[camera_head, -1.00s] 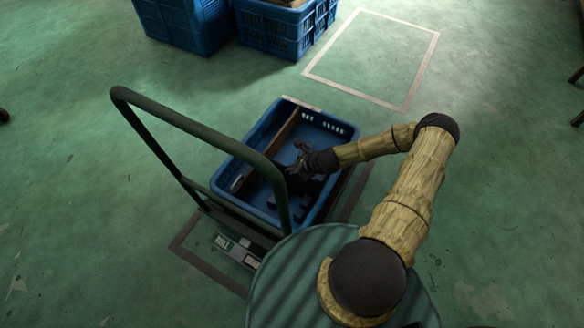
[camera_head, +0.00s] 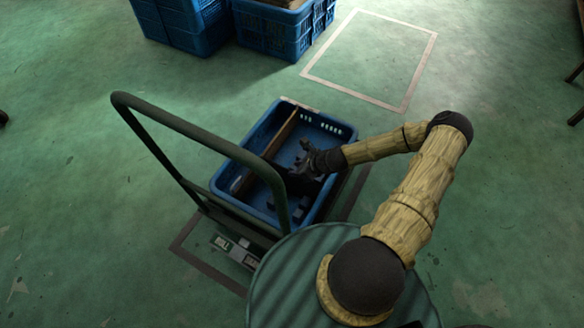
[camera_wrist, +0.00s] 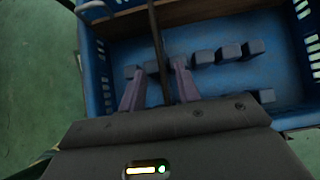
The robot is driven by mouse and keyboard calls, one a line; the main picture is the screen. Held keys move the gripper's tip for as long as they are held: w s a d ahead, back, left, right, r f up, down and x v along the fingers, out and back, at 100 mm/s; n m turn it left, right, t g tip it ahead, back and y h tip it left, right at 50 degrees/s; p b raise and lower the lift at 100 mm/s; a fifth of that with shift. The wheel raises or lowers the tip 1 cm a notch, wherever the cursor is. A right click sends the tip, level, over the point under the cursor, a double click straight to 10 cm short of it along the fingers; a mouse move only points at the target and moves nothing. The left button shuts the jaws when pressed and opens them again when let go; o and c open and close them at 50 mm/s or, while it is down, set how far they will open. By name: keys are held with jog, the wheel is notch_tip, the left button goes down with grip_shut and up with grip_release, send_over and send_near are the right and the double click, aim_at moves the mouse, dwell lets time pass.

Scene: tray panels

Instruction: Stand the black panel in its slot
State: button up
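The black panel (camera_wrist: 157,38) shows in the wrist view as a thin dark strip, seen nearly edge-on and running up from between my fingers. It appears upright in the blue tray, among small blue-grey blocks (camera_wrist: 204,57) on the tray floor; its lower edge is hard to see. My gripper (camera_wrist: 159,67) has one finger on each side of the panel, with gaps showing, so it looks open. In the head view my gripper (camera_head: 308,160) is over the middle of the blue tray (camera_head: 348,130), and the panel there merges with dark shadow.
A brown panel (camera_head: 281,134) stands along the tray's far left part, also in the wrist view (camera_wrist: 205,10). The trolley's dark green handle (camera_head: 190,124) rises left of the tray. Stacked blue crates (camera_head: 270,35) stand at the back. The marked floor rectangle (camera_head: 372,60) is empty.

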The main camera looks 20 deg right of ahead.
jog(key=p+v, duration=0.3)
jog(key=v, duration=1)
jog(key=shift+r, duration=0.2)
jog(key=shift+s, duration=0.15)
dwell(0.4)
jog(key=s+a+r+n+g+h, duration=0.1)
jog(key=s+a+r+n+h, duration=0.15)
jog(key=r+n, duration=0.7)
jog(key=s+a+r+n+g+h, duration=0.1)
jog(key=s+a+r+n, duration=0.3)
jog(key=r+n, duration=0.55)
jog(key=s+a+r+n+g+h, duration=0.1)
jog(key=s+a+r+n+h, duration=0.2)
jog(key=r+n, duration=0.6)
notch_tip(320, 180, up, 30)
jog(key=m+p, duration=0.1)
jog(key=p, duration=2.8)
jog(key=shift+s+d+f+y, duration=0.2)
jog(key=shift+s+d+y, duration=0.05)
jog(key=shift+d+y, duration=0.1)
